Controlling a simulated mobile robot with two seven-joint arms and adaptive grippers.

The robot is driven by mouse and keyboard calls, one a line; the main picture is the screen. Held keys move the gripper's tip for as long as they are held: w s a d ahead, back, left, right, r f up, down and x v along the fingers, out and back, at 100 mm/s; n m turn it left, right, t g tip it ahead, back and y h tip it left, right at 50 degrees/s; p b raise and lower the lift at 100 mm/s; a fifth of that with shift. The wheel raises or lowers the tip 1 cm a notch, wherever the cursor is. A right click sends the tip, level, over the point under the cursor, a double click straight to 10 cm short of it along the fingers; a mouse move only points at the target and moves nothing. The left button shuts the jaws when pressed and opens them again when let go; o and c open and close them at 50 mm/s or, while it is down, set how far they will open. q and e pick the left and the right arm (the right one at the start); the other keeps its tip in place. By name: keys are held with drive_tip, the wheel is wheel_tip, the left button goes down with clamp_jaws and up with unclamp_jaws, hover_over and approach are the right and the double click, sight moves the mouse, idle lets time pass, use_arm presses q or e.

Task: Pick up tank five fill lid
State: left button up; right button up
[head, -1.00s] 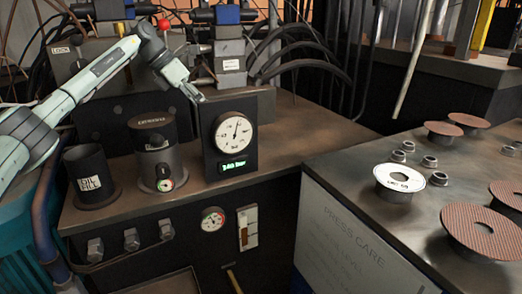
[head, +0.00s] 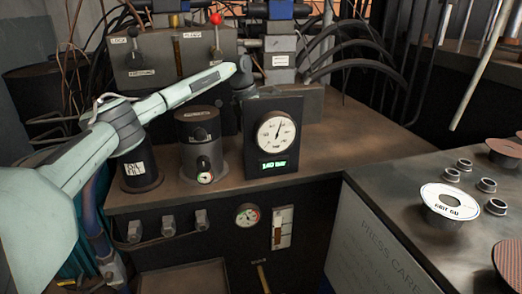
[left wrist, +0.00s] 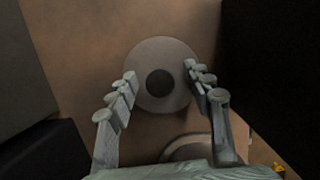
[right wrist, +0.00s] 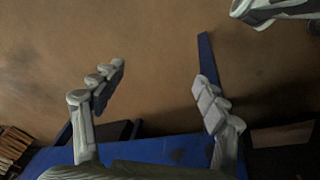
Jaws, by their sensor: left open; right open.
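In the left wrist view a round grey disc (left wrist: 150,94) with a dark round centre lies below my left gripper (left wrist: 158,74). It looks like a lid seen from above, but I cannot read any label. The open fingers are on either side of it; I cannot tell whether they touch it. In the head view my left arm reaches to the gauge box, and its fingers do not show. My right gripper (right wrist: 160,82) is open and empty above a brown surface.
A dark cylinder (head: 137,172) with a partly legible label and a labelled cylinder (head: 202,146) stand left of the gauge box (head: 260,162). A white-faced disc (head: 432,194) and several metal rings lie on the right table. A blue part (right wrist: 150,150) is below my right gripper.

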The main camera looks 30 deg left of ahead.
use_arm(q)
clamp_jaws()
idle(0.3)
